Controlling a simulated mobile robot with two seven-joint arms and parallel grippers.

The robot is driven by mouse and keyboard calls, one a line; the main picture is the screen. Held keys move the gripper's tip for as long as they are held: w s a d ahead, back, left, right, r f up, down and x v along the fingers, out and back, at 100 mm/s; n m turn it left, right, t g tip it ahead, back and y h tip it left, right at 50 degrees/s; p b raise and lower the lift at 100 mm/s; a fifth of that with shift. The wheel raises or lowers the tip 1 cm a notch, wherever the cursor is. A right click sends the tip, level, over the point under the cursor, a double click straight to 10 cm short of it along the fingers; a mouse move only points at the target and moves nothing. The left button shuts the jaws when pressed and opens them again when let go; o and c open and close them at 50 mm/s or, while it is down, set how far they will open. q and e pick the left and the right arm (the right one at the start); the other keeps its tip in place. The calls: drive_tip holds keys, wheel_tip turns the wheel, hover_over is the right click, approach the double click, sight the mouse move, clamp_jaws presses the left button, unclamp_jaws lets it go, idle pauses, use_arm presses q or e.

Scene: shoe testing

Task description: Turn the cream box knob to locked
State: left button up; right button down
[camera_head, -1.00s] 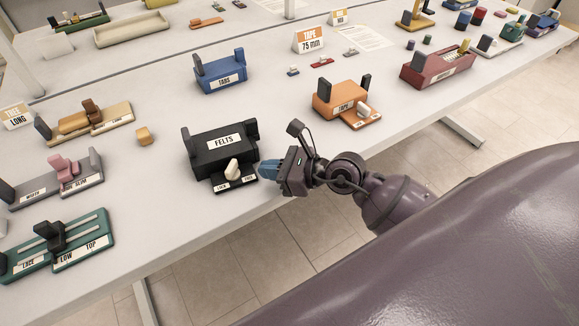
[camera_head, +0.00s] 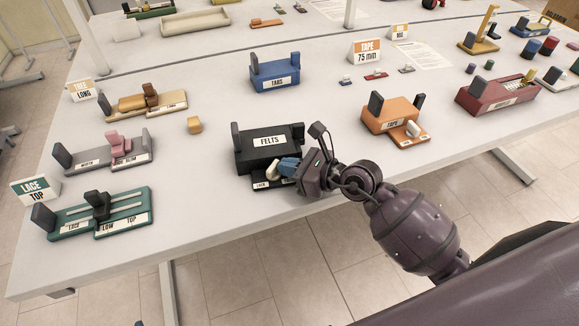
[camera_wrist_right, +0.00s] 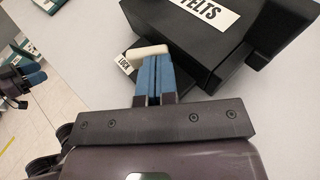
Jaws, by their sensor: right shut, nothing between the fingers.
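The black FELTS box (camera_head: 269,147) stands near the table's front edge. A cream knob (camera_head: 273,171) sits on its low front plate, above a label reading LOCK (camera_head: 260,186); the plate's right part is hidden by my gripper. My right gripper (camera_head: 285,167) is shut and empty, its blue fingers at the knob's right side. In the right wrist view the cream knob (camera_wrist_right: 151,50) lies across just beyond the fingertips (camera_wrist_right: 153,62), seeming to touch them. My left gripper (camera_wrist_right: 30,77) shows small at the left of that view; its opening is unclear.
An orange TAPE box (camera_head: 391,114) with its own cream knob (camera_head: 413,129) stands to the right. A blue TABS box (camera_head: 275,72) is behind, and a green LACE fixture (camera_head: 99,213) is at the front left. Table between them is mostly clear.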

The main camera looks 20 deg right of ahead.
drive_tip(key=n+g+y+b, duration=0.1)
drive_tip(key=b, duration=0.1)
drive_tip(key=w+f+n+g+y+b, duration=0.1)
drive_tip(key=n+g+b, duration=0.1)
drive_tip(key=shift+w+a+f+b, duration=0.1)
drive_tip(key=shift+w+b, duration=0.05)
drive_tip(key=shift+b, duration=0.15)
drive_tip(key=shift+w+n+g+y+b, duration=0.2)
drive_tip(key=shift+n+g+y+b, duration=0.4)
drive_tip(key=shift+g+b, duration=0.45)
drive_tip(key=shift+w+n+g+b, duration=0.2)
drive_tip(key=shift+n+g+b, duration=0.45)
drive_tip(key=shift+n+b, duration=0.2)
drive_tip(key=shift+g+y+b, duration=0.3)
drive_tip(key=shift+g+b, duration=0.05)
drive_tip(key=shift+g, duration=0.05)
use_arm(q)
wheel_tip(320, 180, down, 8)
drive_tip(key=shift+w+d+r+g, duration=0.25)
drive_tip(key=shift+w+d+g, duration=0.1)
drive_tip(key=shift+w+g, duration=0.05)
use_arm(e)
drive_tip(key=shift+w+a+r+n, duration=0.1)
drive_tip(key=shift+w+r+n, duration=0.05)
drive_tip(key=shift+r+n, duration=0.4)
use_arm(q)
drive_tip(key=shift+s+d+f, duration=0.1)
